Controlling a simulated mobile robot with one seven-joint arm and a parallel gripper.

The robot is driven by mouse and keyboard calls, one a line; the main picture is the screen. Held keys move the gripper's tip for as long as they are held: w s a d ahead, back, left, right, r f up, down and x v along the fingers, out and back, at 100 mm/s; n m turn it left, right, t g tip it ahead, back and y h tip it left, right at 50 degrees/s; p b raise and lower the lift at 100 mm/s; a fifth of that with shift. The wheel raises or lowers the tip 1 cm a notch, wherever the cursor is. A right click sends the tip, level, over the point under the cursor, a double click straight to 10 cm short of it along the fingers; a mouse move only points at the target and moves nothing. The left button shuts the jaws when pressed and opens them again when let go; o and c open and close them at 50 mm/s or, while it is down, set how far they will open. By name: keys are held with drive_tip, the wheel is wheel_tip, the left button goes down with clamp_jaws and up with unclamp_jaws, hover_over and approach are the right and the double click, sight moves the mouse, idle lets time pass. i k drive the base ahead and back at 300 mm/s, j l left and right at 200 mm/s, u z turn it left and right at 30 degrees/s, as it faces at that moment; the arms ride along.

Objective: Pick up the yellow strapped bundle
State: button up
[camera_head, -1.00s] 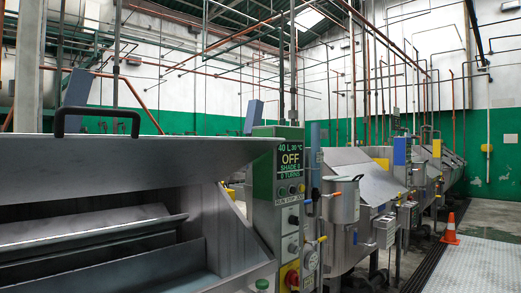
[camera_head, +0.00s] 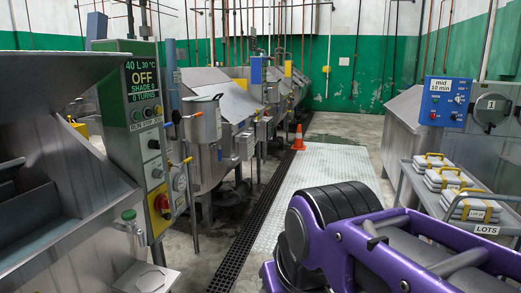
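Three grey-white bundles with yellow straps lie in a row on a grey cart (camera_head: 486,230) labelled LOTS at the right. The far bundle (camera_head: 427,165), the middle bundle (camera_head: 443,181) and the near bundle (camera_head: 474,210) each have a yellow strap or handle on top. The near one carries a white tag whose text is too small to read. A purple and black part of my arm fills the lower right, in front of the cart's lower part. My gripper's fingertips do not show.
A control box marked OFF (camera_head: 143,90) and steel dyeing machines (camera_head: 205,140) line the left. A floor drain (camera_head: 250,205) runs beside a clear metal floor plate (camera_head: 325,165). An orange cone (camera_head: 298,138) stands farther back. A blue panel (camera_head: 446,101) rises behind the cart.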

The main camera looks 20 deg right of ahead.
sight(422, 163)
drive_tip(key=z, duration=1.75)
drive_tip(key=i+j+u, duration=0.6)
drive_tip(key=i, duration=0.4)
drive_tip(key=i+j+u, duration=0.25)
drive_tip(key=i, duration=0.25)
drive_tip(key=i+z, duration=0.2)
drive_tip(key=i, duration=3.3)
drive_tip(key=i+z, duration=0.35)
drive_tip(key=i+j+z, duration=0.2)
drive_tip(key=i+z, duration=0.2)
drive_tip(key=i, duration=0.15)
